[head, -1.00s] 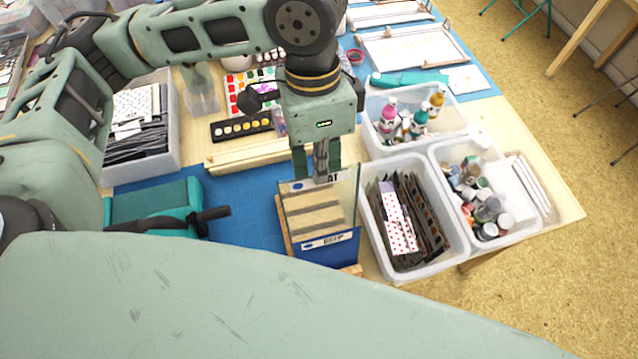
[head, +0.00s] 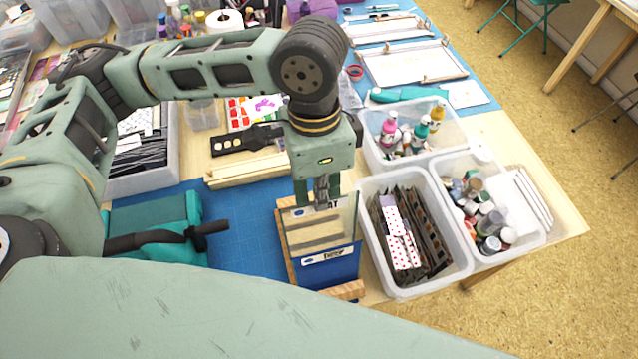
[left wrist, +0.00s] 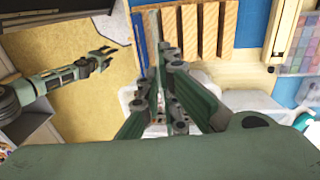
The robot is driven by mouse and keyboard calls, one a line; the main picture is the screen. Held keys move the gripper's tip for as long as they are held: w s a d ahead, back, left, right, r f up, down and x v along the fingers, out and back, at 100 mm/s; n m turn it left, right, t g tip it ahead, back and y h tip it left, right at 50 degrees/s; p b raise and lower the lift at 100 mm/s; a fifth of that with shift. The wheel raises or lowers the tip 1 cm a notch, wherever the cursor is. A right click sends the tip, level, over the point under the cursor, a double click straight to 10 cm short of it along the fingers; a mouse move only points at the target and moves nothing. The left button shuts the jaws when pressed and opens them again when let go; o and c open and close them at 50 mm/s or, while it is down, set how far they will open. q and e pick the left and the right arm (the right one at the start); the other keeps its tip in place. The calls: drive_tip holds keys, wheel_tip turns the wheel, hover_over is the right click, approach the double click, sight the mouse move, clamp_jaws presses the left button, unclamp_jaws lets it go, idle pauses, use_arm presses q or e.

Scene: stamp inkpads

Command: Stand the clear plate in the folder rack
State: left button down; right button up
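My left gripper (head: 320,203) is shut on the top edge of the clear plate (head: 350,215), a see-through upright pane with a thin dark edge. The plate is at the wooden folder rack (head: 342,291), in front of its slats, which show through it. A blue folder (head: 335,272) with a white label stands in the rack. Whether the plate's lower edge touches the rack's base cannot be told. In the left wrist view, the plate (left wrist: 156,45) runs up from between the fingers, between the blue folder and the rack's slats (left wrist: 205,28). My right gripper (left wrist: 103,56) is open and empty there.
A clear bin of dark folders (head: 437,262) stands close to the right of the rack. A bin of jars (head: 490,213) and a bin of bottles (head: 415,127) lie beyond.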

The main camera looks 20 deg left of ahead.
sight(321, 226)
use_arm(q)
drive_tip(key=shift+s+d+f+b, duration=0.15)
drive_tip(key=shift+f+b, duration=0.15)
drive_tip(key=shift+f, duration=1.15)
drive_tip(key=shift+s+d+f+b, duration=0.1)
drive_tip(key=shift+s+f+b, duration=0.15)
drive_tip(key=shift+f, duration=1.2)
drive_tip(key=shift+s+d+f+b, duration=0.1)
drive_tip(key=shift+f+b, duration=0.2)
drive_tip(key=shift+f, duration=1.15)
drive_tip(key=c, duration=1.9)
unclamp_jaws()
drive_tip(key=shift+o, duration=0.2)
drive_tip(key=shift+w+a+r+p, duration=0.15)
drive_tip(key=shift+r+p, duration=1.1)
drive_tip(key=shift+p, duration=0.35)
drive_tip(key=shift+w+a+r+p, duration=0.1)
drive_tip(key=shift+w+r+p, duration=0.05)
drive_tip(key=shift+r+p, duration=1.25)
drive_tip(key=shift+f, duration=0.15)
